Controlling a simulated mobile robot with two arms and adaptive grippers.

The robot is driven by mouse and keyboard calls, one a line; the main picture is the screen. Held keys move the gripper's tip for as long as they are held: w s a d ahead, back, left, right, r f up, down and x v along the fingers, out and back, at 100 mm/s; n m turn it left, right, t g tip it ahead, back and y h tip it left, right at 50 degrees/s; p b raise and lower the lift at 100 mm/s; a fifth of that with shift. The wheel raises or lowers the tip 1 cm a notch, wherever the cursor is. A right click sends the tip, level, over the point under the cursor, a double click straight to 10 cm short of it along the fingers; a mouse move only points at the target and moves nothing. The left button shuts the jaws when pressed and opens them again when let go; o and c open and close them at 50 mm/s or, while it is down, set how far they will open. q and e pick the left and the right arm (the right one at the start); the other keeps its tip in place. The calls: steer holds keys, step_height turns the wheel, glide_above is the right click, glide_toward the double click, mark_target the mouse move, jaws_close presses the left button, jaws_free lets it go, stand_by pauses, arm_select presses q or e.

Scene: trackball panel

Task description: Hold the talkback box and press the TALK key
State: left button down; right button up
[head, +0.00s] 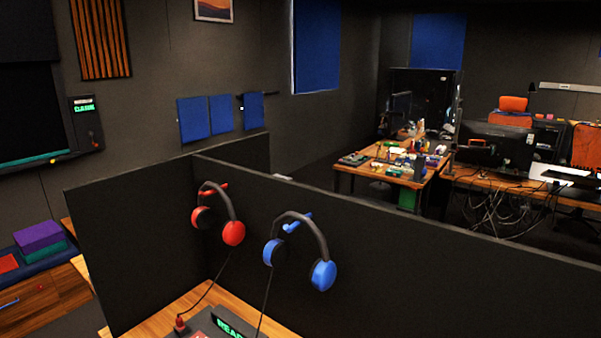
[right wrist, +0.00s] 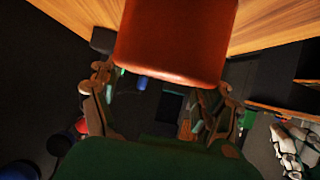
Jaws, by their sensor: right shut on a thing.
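In the right wrist view my right gripper (right wrist: 162,84) has a finger on either side of a smooth orange-red box (right wrist: 172,45), and it is shut on it. The box runs out of the top of the picture, so its far part is hidden. Whether it is the talkback box I cannot tell. No TALK key can be made out. In the head view a dark panel with a lit green display (head: 234,326) lies on the desk at the bottom edge, partly cut off. Neither gripper shows in the head view, and my left gripper is in no view.
Red headphones (head: 218,213) and blue headphones (head: 300,250) hang on a black partition (head: 400,265). A wall unit with a green display (head: 84,110) is at left. A cluttered workbench (head: 385,170) stands behind. In the wrist view, wooden surface (right wrist: 275,22) lies beside the box.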

steer(key=shift+f, duration=0.1)
steer(key=o, duration=1.2)
steer(key=shift+o, duration=0.2)
steer(key=v, duration=1.2)
steer(key=shift+d, duration=0.1)
steer(key=shift+p+v, duration=0.6)
steer(key=shift+v, duration=2.35)
